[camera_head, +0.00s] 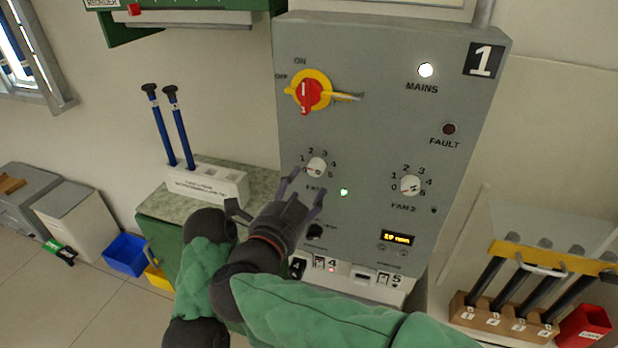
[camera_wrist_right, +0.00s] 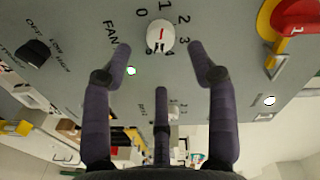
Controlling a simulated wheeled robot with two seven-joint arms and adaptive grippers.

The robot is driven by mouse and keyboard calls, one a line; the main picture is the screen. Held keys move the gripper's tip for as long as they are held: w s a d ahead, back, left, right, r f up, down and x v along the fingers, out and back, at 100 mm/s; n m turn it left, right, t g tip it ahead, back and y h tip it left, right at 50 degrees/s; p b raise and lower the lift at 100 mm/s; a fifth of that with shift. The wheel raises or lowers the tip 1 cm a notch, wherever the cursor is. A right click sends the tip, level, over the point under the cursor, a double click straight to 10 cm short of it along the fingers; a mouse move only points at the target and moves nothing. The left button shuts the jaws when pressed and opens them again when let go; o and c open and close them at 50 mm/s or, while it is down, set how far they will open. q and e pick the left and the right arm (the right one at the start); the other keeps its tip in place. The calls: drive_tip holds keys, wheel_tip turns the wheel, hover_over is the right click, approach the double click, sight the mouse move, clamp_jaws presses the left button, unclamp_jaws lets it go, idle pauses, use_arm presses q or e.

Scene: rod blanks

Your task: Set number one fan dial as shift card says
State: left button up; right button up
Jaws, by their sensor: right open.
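The number one fan dial (camera_head: 316,167) is a round white knob on the grey panel (camera_head: 375,110), with printed numbers around it. It also shows in the right wrist view (camera_wrist_right: 160,36) with a red pointer line; I cannot tell surely which number it points at. My right gripper (camera_head: 307,192) is open, with dark purple fingers, just below the dial. In the right wrist view its fingertips (camera_wrist_right: 160,55) flank the dial below it, apart from it. The FAN label is partly hidden by the gripper in the head view. I cannot make out a shift card. My left gripper is not in view.
The FAN-2 dial (camera_head: 411,185) is to the right. A red and yellow main switch (camera_head: 310,91) is above. A lit green lamp (camera_head: 344,192) is close beside the gripper. A white rack (camera_head: 205,183) with two blue rods stands left on a bench.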

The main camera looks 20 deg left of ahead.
drive_tip(key=s, duration=0.5)
drive_tip(key=shift+s+a+r, duration=0.1)
drive_tip(key=shift+s+a, duration=0.1)
drive_tip(key=shift+s, duration=0.1)
